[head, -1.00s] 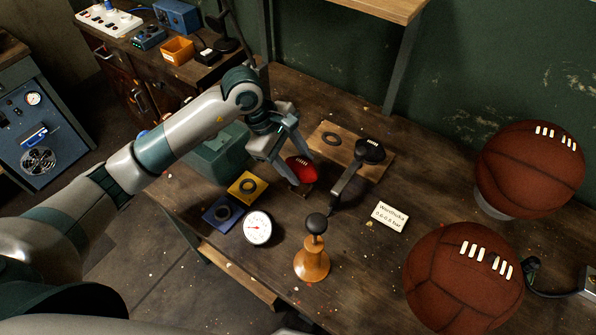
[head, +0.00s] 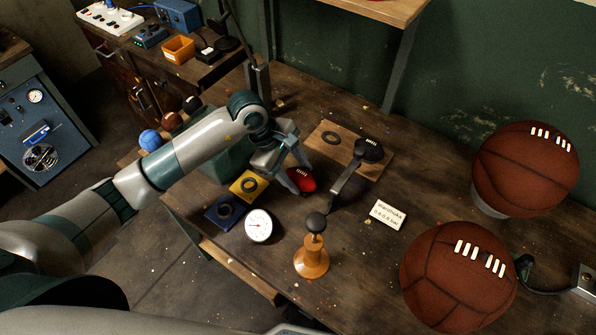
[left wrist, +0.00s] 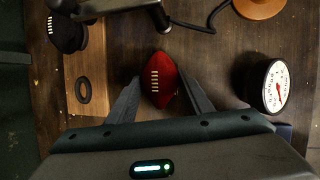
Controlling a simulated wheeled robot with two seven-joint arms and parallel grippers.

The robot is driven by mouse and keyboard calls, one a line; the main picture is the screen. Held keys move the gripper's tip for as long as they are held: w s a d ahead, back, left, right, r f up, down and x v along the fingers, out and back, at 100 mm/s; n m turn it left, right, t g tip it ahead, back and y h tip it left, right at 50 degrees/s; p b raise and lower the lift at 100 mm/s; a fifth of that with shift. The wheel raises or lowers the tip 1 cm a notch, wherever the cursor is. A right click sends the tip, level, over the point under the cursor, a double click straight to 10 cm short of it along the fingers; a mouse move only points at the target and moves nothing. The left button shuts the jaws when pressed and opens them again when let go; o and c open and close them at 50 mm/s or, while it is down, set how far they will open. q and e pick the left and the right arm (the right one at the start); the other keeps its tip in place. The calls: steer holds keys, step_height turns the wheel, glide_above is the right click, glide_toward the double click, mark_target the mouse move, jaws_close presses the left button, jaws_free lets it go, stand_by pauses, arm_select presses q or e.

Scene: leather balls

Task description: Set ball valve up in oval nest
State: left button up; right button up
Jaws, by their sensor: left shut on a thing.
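A small red oval ball (head: 305,183) with white laces is between the fingers of my left gripper (head: 302,179). In the left wrist view the red ball (left wrist: 160,80) shows its laces toward the camera, with a finger of my left gripper (left wrist: 162,92) on either side. The gripper is shut on it, low over the table; I cannot tell whether the ball touches the wood. A dark ring nest (head: 331,138) lies empty on a wooden board (head: 322,158) behind it; the ring (left wrist: 83,90) also shows in the left wrist view. My right gripper is not in view.
A black laced ball (head: 370,149) and a metal bar stand at the board. Yellow (head: 248,186) and blue (head: 224,211) plates with rings, a gauge (head: 259,226) and an orange pump (head: 311,257) stand nearby. Two large brown balls (head: 527,170) (head: 458,278) fill the right.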

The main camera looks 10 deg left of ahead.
arm_select(q)
steer(key=shift+f, duration=0.15)
steer(key=o, duration=1.1)
steer(key=shift+r, duration=0.25)
steer(key=shift+a+r, duration=0.1)
steer(key=shift+a, duration=0.05)
steer(key=b+v, duration=0.4)
steer(key=v, duration=0.7)
steer(key=shift+r, duration=0.35)
